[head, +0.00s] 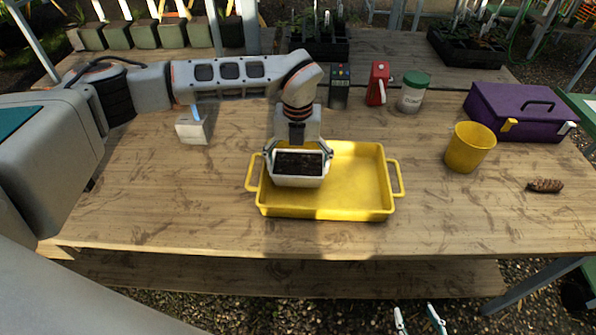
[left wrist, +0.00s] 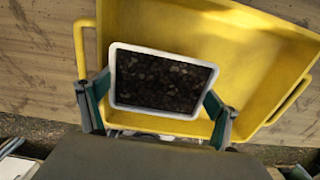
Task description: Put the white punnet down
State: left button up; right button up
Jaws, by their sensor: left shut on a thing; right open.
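The white punnet (head: 298,182), filled with dark soil, is at the left part of the yellow tray (head: 360,180). My left gripper (head: 298,153) is shut on it, with one finger at each end wall. The left wrist view also shows the punnet (left wrist: 158,112) between the two fingers, over the tray (left wrist: 250,50). It looks level. I cannot tell whether its base touches the tray floor. My right gripper (head: 420,319) is open and empty at the bottom edge of the head view, in front of the table.
A yellow pot (head: 470,148), a purple toolbox (head: 515,112) and a brown cone-like object (head: 545,186) are on the right. A white block (head: 192,129), red object (head: 378,84) and green-lidded jar (head: 412,93) stand behind. The tray's right part is empty.

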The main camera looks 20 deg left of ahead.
pick_arm(q)
notch_tip(320, 180, down, 3)
jog(key=shift+r, duration=0.1)
jog(key=shift+f, duration=0.2)
jog(key=o, duration=1.1)
jog(key=shift+r, duration=0.1)
